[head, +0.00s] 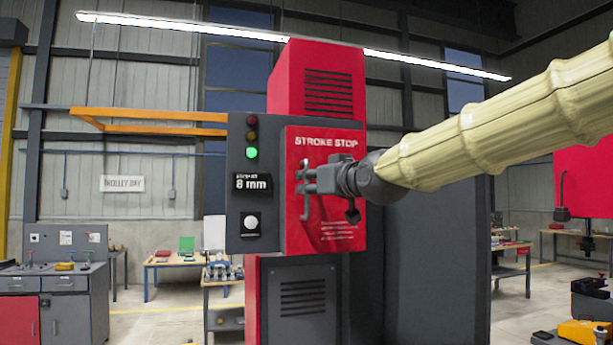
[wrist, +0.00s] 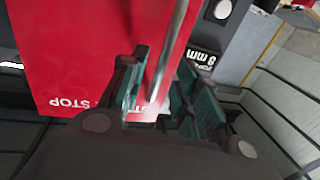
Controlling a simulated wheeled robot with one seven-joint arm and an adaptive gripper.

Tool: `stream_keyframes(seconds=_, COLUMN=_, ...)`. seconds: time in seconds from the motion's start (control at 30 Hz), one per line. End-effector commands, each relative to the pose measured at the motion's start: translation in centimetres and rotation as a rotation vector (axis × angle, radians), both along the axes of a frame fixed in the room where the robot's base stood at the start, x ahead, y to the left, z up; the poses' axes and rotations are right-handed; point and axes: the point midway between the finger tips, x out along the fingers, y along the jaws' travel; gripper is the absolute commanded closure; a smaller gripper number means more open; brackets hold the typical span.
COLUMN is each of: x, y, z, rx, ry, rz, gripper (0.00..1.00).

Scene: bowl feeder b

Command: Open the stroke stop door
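The stroke stop door (head: 325,222) is a red panel with white lettering on the front of the red machine; it looks closed. It fills the left and middle of the wrist view (wrist: 75,60). A grey bar handle (head: 306,207) stands upright near the door's left edge. My gripper (head: 304,181) is at the handle, side-on to the door. In the wrist view the handle (wrist: 172,45) runs between the two green-padded fingers (wrist: 163,92). The fingers are apart, with a visible gap on the right side of the bar. Firm contact cannot be seen.
Left of the door is a dark control panel (head: 238,215) with a lit green lamp (head: 251,153), an 8 mm display (head: 252,188) and a white button (head: 251,222). An orange rail (head: 150,115) extends to the left. Benches stand behind, with open floor around.

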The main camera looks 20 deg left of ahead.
Motion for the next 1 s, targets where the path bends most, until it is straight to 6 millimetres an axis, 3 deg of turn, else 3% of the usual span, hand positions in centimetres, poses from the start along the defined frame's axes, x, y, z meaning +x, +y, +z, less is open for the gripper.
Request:
stream_keyframes(seconds=0.23, x=1.9, y=1.8, z=0.0, rx=-0.001, ry=0.001, rz=0.0, gripper=0.68)
stream_keyframes(seconds=0.63, x=2.2, y=2.2, z=-0.1, rx=0.0, ry=0.0, rz=0.0, gripper=0.68)
stream_keyframes(seconds=0.8, x=2.2, y=2.2, z=-0.1, rx=0.0, ry=0.0, rz=0.0, gripper=0.97)
stream_keyframes(seconds=1.0, x=2.2, y=2.2, z=-0.1, rx=0.0, ry=0.0, rz=0.0, gripper=1.0)
